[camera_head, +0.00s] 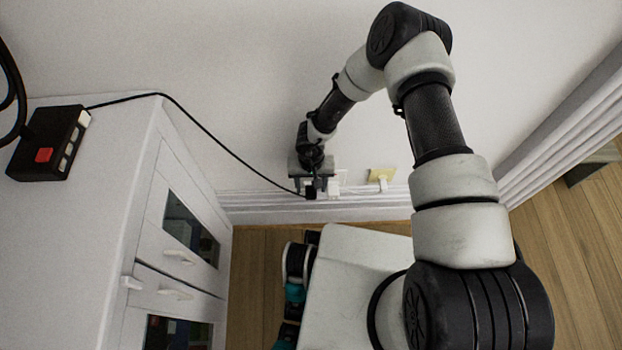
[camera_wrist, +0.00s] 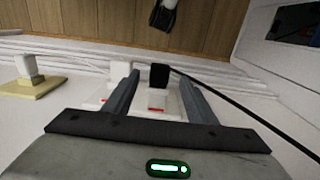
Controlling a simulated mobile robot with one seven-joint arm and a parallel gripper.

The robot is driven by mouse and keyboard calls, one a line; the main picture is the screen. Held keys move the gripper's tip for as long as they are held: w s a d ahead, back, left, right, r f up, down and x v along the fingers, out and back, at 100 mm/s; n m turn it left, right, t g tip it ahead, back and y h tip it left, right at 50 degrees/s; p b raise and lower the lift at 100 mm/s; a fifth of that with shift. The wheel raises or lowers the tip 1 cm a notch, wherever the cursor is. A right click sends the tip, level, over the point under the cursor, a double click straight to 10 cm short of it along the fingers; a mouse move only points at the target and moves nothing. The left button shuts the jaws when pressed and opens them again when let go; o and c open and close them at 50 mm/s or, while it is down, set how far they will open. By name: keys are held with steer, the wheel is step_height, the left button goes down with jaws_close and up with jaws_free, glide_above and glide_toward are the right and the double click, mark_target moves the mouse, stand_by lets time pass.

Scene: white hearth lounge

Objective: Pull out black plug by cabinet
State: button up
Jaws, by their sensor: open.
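The black plug (camera_head: 310,192) sits at the wall outlet low on the white wall, right of the cabinet (camera_head: 185,235). A black cord runs from it to the cabinet top. My gripper (camera_head: 312,182) is at the outlet, just above the plug. In the wrist view, the fingers of my gripper (camera_wrist: 160,84) are apart, and the black plug (camera_wrist: 159,76) shows between their tips. Whether either finger touches it I cannot tell. The white outlet plate (camera_wrist: 165,106) lies behind, partly hidden by the fingers.
A white plug (camera_head: 334,187) stands close right of the black one; in the wrist view it (camera_wrist: 120,71) is just outside the left finger. A yellow plate with another white plug (camera_head: 381,179) is further right. A black power strip (camera_head: 50,142) with a red switch lies on the cabinet.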

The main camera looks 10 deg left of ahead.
mark_target(311, 194)
steer(key=shift+f+b, duration=0.6)
steer(key=shift+f, duration=2.05)
steer(key=c, duration=1.2)
steer(key=shift+s, duration=0.15)
steer(key=shift+s+d+p, duration=0.25)
steer(key=shift+s, duration=0.85)
steer(key=shift+s+d+p, duration=0.25)
steer(key=shift+s, duration=0.8)
